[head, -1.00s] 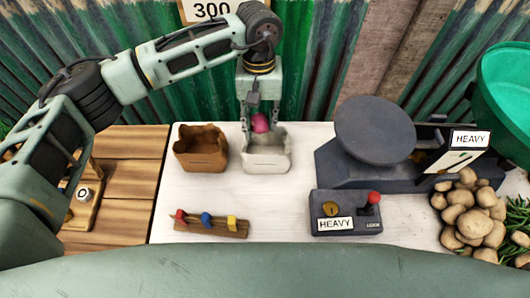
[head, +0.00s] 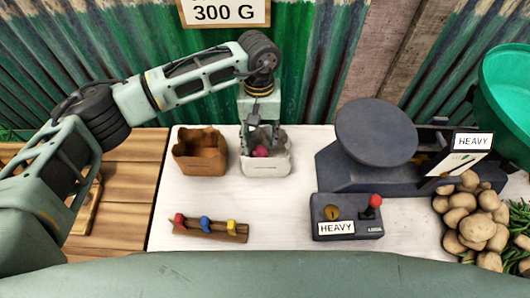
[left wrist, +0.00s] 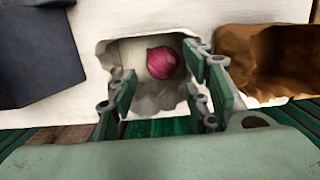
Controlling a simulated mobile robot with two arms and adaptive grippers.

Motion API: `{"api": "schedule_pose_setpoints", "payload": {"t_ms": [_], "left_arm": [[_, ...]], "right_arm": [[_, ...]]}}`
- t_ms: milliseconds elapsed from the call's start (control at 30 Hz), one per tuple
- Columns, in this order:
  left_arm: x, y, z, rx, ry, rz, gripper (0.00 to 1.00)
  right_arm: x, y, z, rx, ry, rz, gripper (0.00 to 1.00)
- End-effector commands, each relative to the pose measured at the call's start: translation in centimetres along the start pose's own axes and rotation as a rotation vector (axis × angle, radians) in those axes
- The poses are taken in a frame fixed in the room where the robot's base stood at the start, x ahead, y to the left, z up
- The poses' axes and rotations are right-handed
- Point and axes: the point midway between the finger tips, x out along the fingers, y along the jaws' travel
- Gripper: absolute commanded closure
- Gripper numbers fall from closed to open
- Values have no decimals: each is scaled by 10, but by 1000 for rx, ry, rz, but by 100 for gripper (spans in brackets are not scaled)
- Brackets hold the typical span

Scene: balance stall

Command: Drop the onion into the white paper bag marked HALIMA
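The magenta onion (head: 261,151) is in the mouth of the white paper bag (head: 266,168). In the left wrist view the onion (left wrist: 162,63) appears inside the opening of the white bag (left wrist: 106,60). No name can be read on the bag. My left gripper (head: 261,140) points down into the bag's mouth. In the left wrist view its fingers (left wrist: 158,72) are spread on either side of the onion, with a gap at the left finger; the right finger is close to it. My right gripper is not in view.
A brown paper bag (head: 200,155) stands just left of the white bag. A dark scale (head: 376,132) stands to the right, with a HEAVY control box (head: 345,215) in front. A rack with coloured clips (head: 208,229) lies in front. Potatoes (head: 472,215) are piled at right.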

Motion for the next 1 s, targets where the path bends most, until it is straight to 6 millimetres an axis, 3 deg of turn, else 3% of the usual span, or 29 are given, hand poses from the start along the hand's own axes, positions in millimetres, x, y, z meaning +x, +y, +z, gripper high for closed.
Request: {"api": "schedule_pose_setpoints", "payload": {"t_ms": [100,467,1000], "left_arm": [[0,0,0,0,0,0,43],[-6,0,-1,0,2,1,43],[-104,0,-1,0,2,0,43]], "right_arm": [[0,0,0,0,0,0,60],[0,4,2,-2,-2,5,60],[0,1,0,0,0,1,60]]}}
